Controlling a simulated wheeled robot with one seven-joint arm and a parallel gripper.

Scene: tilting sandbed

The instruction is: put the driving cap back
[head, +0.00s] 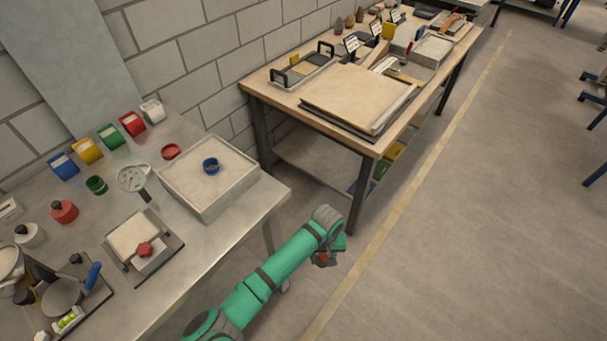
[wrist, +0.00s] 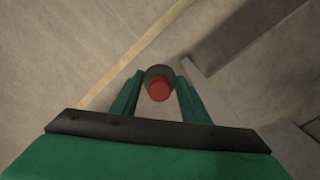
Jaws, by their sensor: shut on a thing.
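My gripper (wrist: 158,88) is shut on a small round piece (wrist: 159,89), dark around the outside with a red end facing the wrist camera. I take it for the driving cap; its far side is hidden. In the head view my gripper (head: 330,256) hangs over the floor, right of the metal table and in front of the wooden bench, with a bit of red (head: 322,258) showing at it. The fingers stand on either side of the piece.
The metal table (head: 225,235) carries a sand box (head: 205,201) with a blue ring (head: 211,166), a red ring (head: 171,151), a green cup (head: 96,185), and red (head: 64,211) and white (head: 29,235) knobbed pieces. The wooden bench (head: 362,148) holds a large sandbed (head: 350,95).

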